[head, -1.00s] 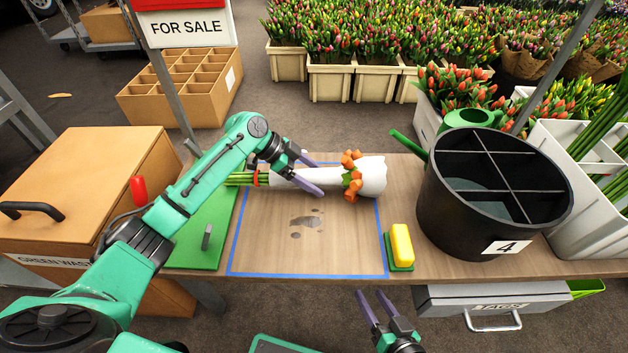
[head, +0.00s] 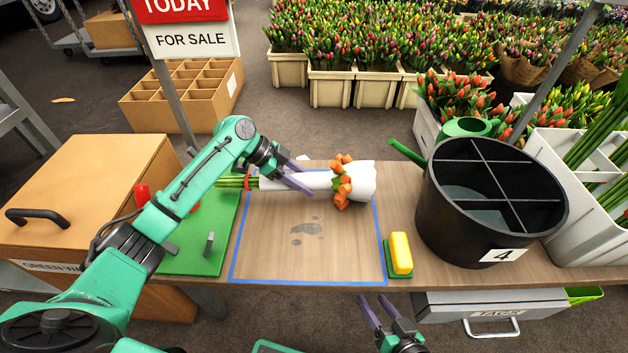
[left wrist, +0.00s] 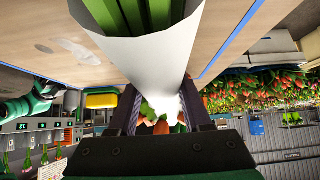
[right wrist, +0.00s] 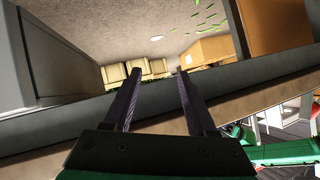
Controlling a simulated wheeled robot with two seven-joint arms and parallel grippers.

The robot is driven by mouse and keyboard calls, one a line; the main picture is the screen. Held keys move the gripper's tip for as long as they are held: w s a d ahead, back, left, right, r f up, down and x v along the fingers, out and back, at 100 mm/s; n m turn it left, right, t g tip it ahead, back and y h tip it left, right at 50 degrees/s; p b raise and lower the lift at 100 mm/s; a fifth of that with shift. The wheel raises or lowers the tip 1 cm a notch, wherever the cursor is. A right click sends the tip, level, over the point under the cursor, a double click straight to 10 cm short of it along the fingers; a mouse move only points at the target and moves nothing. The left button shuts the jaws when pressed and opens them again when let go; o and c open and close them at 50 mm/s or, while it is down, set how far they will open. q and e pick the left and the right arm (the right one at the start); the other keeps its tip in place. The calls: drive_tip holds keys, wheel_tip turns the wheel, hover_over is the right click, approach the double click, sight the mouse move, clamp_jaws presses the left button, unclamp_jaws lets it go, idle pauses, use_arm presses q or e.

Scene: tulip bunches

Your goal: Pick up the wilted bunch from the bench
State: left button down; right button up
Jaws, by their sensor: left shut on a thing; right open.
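The wilted bunch (head: 358,186) has drooping orange tulip heads, a white paper wrap and green stems (head: 234,182) tied with a red band. It lies sideways over the back of the blue-taped square on the wooden bench (head: 290,262). My left gripper (head: 300,182) is shut around the paper wrap. In the left wrist view the white wrap (left wrist: 150,60) passes between the two fingers (left wrist: 160,110). I cannot tell whether the bunch is clear of the bench top. My right gripper (head: 376,308) is open and empty in front of the bench's near edge; its fingers also show apart in the right wrist view (right wrist: 157,90).
A black divided bucket (head: 490,200) marked 4 stands at the right. A yellow sponge (head: 401,252) is on a green pad at the square's front right. A green mat (head: 190,250) and a wooden bin (head: 80,190) are at the left. Wet spots mark the square.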

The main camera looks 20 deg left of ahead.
sight(299, 176)
use_arm(q)
drive_tip(key=a, duration=0.2)
drive_tip(key=s+a, duration=0.1)
drive_tip(key=a, duration=0.2)
drive_tip(key=shift+s+a+r+p, duration=0.15)
drive_tip(key=shift+a+p, duration=0.1)
drive_tip(key=shift+p, duration=0.15)
wheel_tip(299, 176, up, 6)
drive_tip(key=shift+d+f+p, duration=0.1)
drive_tip(key=shift+p, duration=0.95)
wheel_tip(299, 176, up, 8)
drive_tip(key=p, duration=0.2)
use_arm(e)
drive_tip(key=s+d+r+g+h, duration=0.3)
drive_tip(key=d+r+g+h, duration=0.1)
drive_tip(key=d, duration=0.6)
drive_tip(key=r+g, duration=0.1)
drive_tip(key=g, duration=0.1)
drive_tip(key=shift+s+d+r+g, duration=0.25)
drive_tip(key=shift+s+r+g, duration=0.05)
drive_tip(key=shift+r, duration=0.05)
use_arm(q)
drive_tip(key=shift+f, duration=0.1)
